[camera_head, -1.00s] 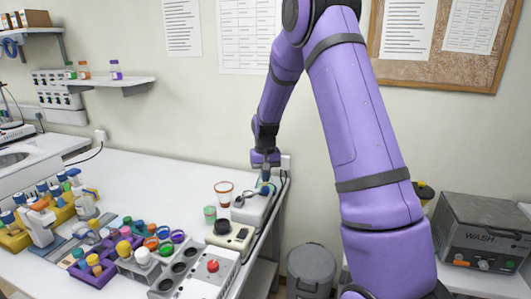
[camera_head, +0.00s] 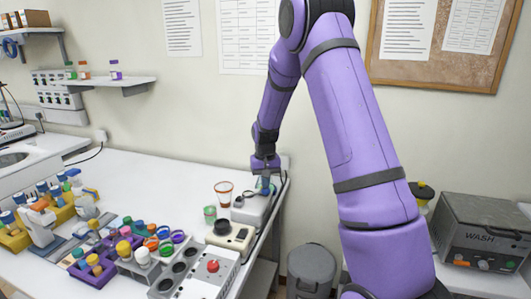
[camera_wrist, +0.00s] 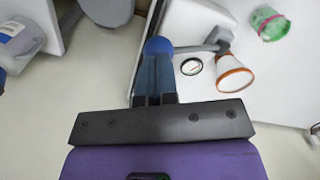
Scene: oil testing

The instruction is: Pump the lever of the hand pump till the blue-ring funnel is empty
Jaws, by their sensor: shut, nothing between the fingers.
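The hand pump (camera_head: 250,212) is a pale box at the right end of the bench, below my gripper (camera_head: 264,182). In the wrist view, my gripper (camera_wrist: 156,88) is shut, its fingertips at a rounded blue piece (camera_wrist: 158,46). A grey bar (camera_wrist: 200,47) runs right from there, seemingly the pump's lever; I cannot tell whether the fingers touch it. A round gauge (camera_wrist: 191,66) shows beside it. An orange-rimmed funnel (camera_head: 224,188) stands left of the pump, also in the wrist view (camera_wrist: 233,75). I cannot make out a blue-ring funnel or its level.
A beige device (camera_head: 232,237) and a block with a red button (camera_head: 212,267) are in front. Racks of coloured caps (camera_head: 95,265) fill the front left. A grey bin (camera_head: 311,268) stands right of the bench.

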